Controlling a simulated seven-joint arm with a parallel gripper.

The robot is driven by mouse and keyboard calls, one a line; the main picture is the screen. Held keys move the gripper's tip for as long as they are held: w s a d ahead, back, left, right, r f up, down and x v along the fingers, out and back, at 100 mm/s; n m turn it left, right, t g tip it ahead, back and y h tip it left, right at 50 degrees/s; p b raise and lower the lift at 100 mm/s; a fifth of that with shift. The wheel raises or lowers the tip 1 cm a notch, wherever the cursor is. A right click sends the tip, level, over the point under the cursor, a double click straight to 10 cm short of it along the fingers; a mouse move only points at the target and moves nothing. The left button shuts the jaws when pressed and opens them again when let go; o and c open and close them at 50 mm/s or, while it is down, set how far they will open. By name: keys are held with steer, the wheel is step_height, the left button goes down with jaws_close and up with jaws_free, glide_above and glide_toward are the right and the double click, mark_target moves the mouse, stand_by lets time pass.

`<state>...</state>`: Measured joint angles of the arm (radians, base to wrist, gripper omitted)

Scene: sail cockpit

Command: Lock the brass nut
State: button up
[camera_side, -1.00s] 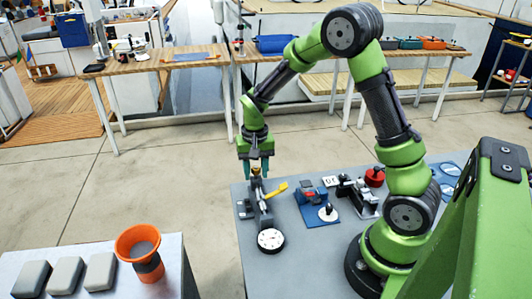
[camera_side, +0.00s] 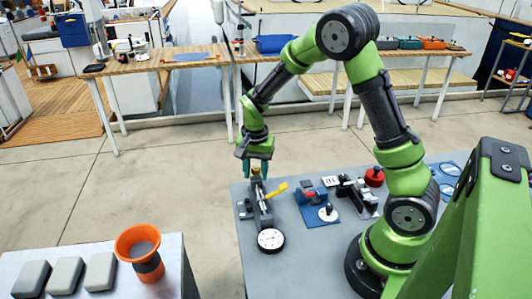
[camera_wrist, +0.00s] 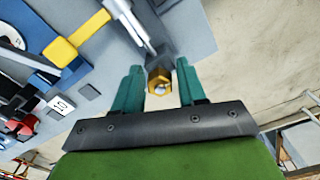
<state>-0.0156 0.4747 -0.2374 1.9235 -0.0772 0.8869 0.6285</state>
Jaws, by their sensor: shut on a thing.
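The brass nut (camera_wrist: 159,80) shows in the wrist view as a gold hexagonal piece with a pale centre, at the end of a grey fixture (camera_wrist: 137,22). My gripper (camera_wrist: 158,86) has its two teal fingers on either side of the nut and is shut on it. In the side view my gripper (camera_side: 257,172) points down at the far end of the same fixture (camera_side: 262,207) on the grey table. The nut is small there and mostly hidden by the fingers.
A round white dial (camera_side: 270,240) lies at the fixture's near end. To the right are a blue plate (camera_side: 320,214) with parts, a black clamp-like device (camera_side: 356,195) and a red knob (camera_side: 374,176). An orange funnel (camera_side: 138,241) stands on a separate table at left.

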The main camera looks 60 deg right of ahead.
steer(key=m, duration=0.3)
steer(key=shift+c, duration=1.2)
steer(key=shift+m, duration=0.7)
steer(key=m, duration=0.4)
steer(key=shift+m, duration=0.3)
steer(key=m, duration=0.4)
